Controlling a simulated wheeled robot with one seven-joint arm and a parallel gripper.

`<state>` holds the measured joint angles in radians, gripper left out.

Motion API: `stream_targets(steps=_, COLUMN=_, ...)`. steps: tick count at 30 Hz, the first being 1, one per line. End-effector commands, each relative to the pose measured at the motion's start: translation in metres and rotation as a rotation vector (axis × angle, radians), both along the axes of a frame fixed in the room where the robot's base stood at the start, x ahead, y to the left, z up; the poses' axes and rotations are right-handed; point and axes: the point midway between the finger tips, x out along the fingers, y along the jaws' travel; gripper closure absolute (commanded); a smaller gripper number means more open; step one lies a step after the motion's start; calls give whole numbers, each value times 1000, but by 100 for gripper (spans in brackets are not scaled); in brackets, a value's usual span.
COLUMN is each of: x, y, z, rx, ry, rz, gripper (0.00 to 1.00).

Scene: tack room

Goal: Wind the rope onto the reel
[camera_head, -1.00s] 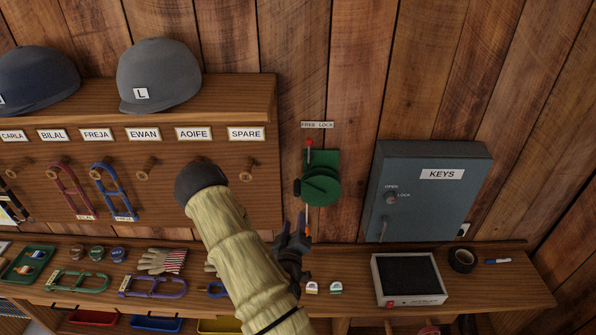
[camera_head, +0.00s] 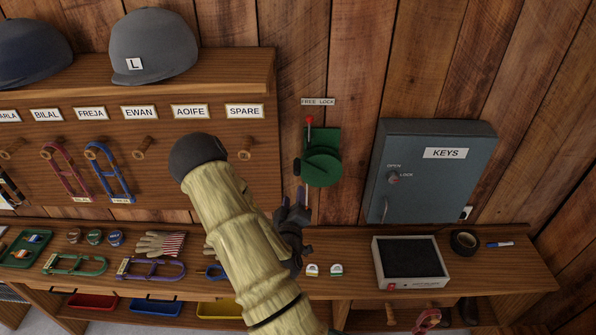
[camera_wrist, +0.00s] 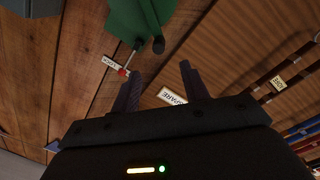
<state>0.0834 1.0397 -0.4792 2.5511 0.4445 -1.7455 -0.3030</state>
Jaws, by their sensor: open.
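The green reel (camera_head: 322,168) is mounted on the plank wall under a "FREE LOCK" label (camera_head: 318,101). A lever with a red tip (camera_head: 309,121) stands upright at its top, below the word FREE. A dark knob (camera_head: 297,168) sits at the reel's left side. My gripper (camera_head: 292,196) is open and empty just below and left of the reel, apart from it. In the wrist view my open fingers (camera_wrist: 160,75) point toward the reel (camera_wrist: 135,18), with the dark knob (camera_wrist: 158,45) beyond the fingertips. I cannot make out any rope; my gripper may hide it.
A blue-grey key cabinet (camera_head: 432,172) hangs to the right. A peg board with helmets and labels (camera_head: 140,150) is to the left. The bench (camera_head: 350,262) below holds a grey box (camera_head: 410,283), black tape (camera_head: 463,243), gloves (camera_head: 160,244) and coloured frames.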

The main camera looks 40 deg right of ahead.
Motion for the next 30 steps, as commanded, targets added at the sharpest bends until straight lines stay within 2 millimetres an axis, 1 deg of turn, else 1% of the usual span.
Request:
stream_targets(steps=1, x=1, y=-1, z=-4, rx=-1, ry=-4, rz=1, gripper=55)
stream_targets(steps=9, x=6, y=-9, z=-4, rx=-2, ry=-1, rz=1, gripper=55)
stream_targets(steps=23, x=26, y=-30, z=-2, rx=-2, ry=-1, rz=1, gripper=55)
stream_targets(steps=25, x=32, y=-36, z=3, rx=-2, ry=3, rz=1, gripper=55)
stream_targets(steps=30, x=46, y=-53, z=4, rx=-1, ry=3, rz=0, gripper=55)
